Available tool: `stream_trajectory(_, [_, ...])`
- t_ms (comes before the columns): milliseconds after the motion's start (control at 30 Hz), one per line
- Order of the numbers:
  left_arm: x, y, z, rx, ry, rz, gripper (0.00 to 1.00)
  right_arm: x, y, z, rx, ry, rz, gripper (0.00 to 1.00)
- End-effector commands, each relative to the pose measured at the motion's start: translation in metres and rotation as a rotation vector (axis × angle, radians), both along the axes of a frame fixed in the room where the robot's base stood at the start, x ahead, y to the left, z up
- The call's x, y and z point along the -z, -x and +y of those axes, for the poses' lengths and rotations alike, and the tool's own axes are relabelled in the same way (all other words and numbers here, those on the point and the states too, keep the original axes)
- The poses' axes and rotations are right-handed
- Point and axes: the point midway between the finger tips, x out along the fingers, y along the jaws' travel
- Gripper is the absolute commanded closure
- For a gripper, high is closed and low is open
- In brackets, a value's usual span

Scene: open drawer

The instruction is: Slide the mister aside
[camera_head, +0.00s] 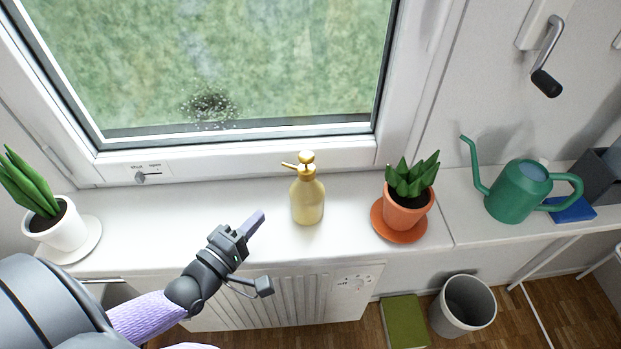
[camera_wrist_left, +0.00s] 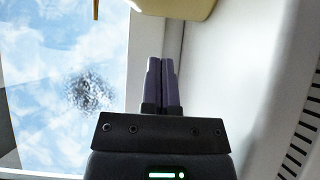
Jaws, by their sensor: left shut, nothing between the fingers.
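The mister (camera_head: 308,200) is a yellow bottle with a golden spray head. It stands upright on the white windowsill, near the middle of the head view. My left gripper (camera_head: 257,222) is to the left of the mister, with its purple fingers pointing towards it and a gap between them. In the left wrist view the two fingers (camera_wrist_left: 160,82) are together with nothing between them, and part of the mister (camera_wrist_left: 172,8) shows at the top edge beyond the fingertips. My right gripper is in neither view.
A potted plant on an orange saucer (camera_head: 399,232) stands right of the mister, with a green watering can (camera_head: 519,190) farther right. A white pot (camera_head: 62,226) with a plant is at the far left. The sill between the white pot and my gripper is clear.

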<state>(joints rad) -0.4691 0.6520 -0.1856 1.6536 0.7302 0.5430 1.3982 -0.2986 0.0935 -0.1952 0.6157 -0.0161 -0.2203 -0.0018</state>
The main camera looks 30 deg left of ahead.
Motion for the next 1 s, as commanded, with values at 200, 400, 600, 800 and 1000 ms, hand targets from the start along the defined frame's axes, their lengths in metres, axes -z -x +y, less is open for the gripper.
stream_trajectory(200, [0.001, -0.042, -0.006, 0.000, 0.001, -0.004, 1.00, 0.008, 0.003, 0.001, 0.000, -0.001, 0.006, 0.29])
stream_trajectory(400, [0.002, -0.077, -0.011, 0.002, 0.001, -0.002, 1.00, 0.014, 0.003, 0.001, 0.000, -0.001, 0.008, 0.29])
stream_trajectory(600, [0.001, -0.093, -0.013, 0.002, 0.002, 0.000, 1.00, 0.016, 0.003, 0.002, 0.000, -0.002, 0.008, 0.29])
stream_trajectory(800, [0.000, -0.094, -0.013, 0.002, 0.002, 0.001, 1.00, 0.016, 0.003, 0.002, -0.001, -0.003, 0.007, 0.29])
stream_trajectory(1000, [-0.002, -0.089, -0.022, 0.003, 0.006, 0.003, 1.00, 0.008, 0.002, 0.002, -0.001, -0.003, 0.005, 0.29])
